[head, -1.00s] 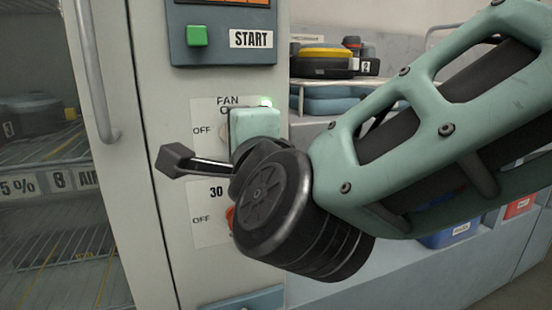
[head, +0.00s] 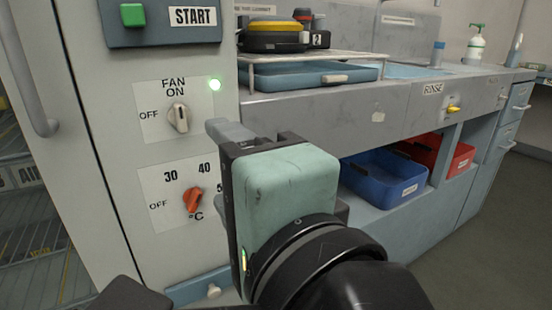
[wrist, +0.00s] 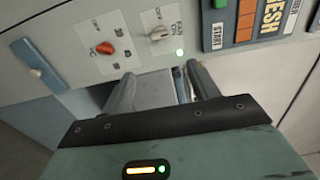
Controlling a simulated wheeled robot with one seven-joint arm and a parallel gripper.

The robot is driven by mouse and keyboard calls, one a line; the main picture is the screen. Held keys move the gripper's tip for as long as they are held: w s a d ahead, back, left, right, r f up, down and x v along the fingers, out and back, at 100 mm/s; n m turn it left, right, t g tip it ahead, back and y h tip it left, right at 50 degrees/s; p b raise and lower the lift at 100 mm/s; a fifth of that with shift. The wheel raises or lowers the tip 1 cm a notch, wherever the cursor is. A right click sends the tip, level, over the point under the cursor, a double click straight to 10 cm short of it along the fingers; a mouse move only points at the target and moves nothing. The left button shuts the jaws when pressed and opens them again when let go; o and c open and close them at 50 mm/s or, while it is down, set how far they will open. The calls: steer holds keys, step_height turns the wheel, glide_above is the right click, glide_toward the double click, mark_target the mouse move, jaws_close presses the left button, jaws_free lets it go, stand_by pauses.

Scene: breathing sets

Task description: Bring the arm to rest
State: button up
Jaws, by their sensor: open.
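My gripper (head: 225,165) is in front of the cabinet's control panel, at the middle of the head view, with my green wrist housing behind it. In the wrist view my gripper (wrist: 163,85) shows two grey fingers standing apart with nothing between them. The fan knob (head: 179,118) points up to ON, and the green lamp (head: 214,85) beside it is lit. The orange temperature knob (head: 193,200) is just left of my gripper, and I cannot tell its exact setting. Both knobs also show in the wrist view, apart from the fingers.
A green START button (head: 132,15) is at the upper left. A grey counter (head: 400,105) runs to the right, with a blue tray (head: 310,75) on it. Blue (head: 385,178) and red (head: 455,155) bins stand below. Open floor (head: 500,240) lies at the lower right.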

step_height(320, 180, down, 14)
steer(key=w+d+n+g+h, duration=0.1)
steer(key=d+n+g+h, duration=0.15)
steer(key=n+g, duration=0.85)
steer(key=s+d+f+n+g+h, duration=0.2)
steer(key=d+f+n+h, duration=0.15)
steer(key=d, duration=0.45)
steer(key=s+d+f+n+g+h, duration=0.25)
steer(key=d+n, duration=0.25)
steer(key=d, duration=0.4)
step_height(320, 180, up, 32)
steer(key=p, duration=3.2)
steer(key=shift+w+a+f, duration=0.15)
steer(key=shift+w+a, duration=0.1)
steer(key=shift+w, duration=0.2)
steer(key=shift+c, duration=0.3)
